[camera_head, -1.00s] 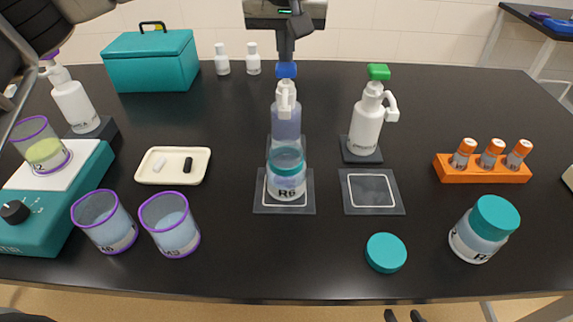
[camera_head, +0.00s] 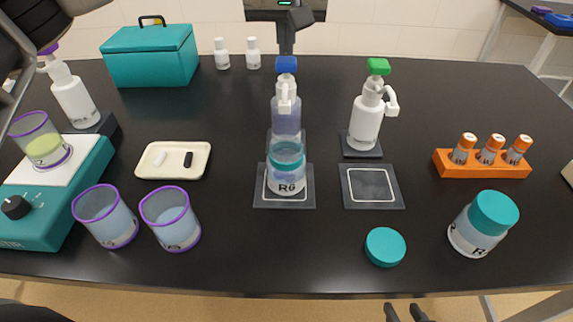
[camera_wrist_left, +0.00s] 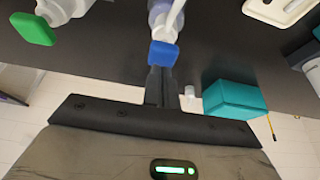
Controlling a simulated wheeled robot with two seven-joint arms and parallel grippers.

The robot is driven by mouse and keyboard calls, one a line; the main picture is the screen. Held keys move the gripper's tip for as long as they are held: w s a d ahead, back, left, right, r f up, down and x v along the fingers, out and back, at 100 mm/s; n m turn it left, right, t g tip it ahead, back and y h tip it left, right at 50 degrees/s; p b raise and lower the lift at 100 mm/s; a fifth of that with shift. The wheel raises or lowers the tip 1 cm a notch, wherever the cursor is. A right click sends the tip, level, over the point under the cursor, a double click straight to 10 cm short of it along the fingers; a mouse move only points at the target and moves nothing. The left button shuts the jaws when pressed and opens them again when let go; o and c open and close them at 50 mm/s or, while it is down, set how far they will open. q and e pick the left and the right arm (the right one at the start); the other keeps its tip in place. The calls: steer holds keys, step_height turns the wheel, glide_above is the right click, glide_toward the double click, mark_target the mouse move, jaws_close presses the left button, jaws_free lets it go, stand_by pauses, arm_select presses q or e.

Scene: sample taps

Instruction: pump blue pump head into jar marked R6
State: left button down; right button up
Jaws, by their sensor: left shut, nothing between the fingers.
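The blue pump head (camera_head: 286,65) tops a clear bottle (camera_head: 286,115) of bluish liquid at the middle of the table. Its white spout points toward me, above the jar marked R6 (camera_head: 286,186), which stands lidless in front on a dark square mat. My left gripper (camera_head: 286,50) is shut and empty, pointing down directly above the blue head; whether they touch I cannot tell. In the left wrist view the fingers (camera_wrist_left: 161,84) end close by the blue head (camera_wrist_left: 163,54).
A green-headed pump bottle (camera_head: 367,118) stands right of the blue one. An empty mat (camera_head: 371,200), a loose teal lid (camera_head: 385,247) and another lidded jar (camera_head: 483,226) lie to the right. Two purple-rimmed beakers (camera_head: 172,220) stand at the front left.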

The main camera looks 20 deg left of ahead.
arm_select(q)
steer(key=shift+f+b, duration=0.55)
steer(key=shift+f, duration=0.55)
steer(key=shift+r+p, duration=1.1)
steer(key=shift+r, duration=0.25)
steer(key=shift+f, duration=0.1)
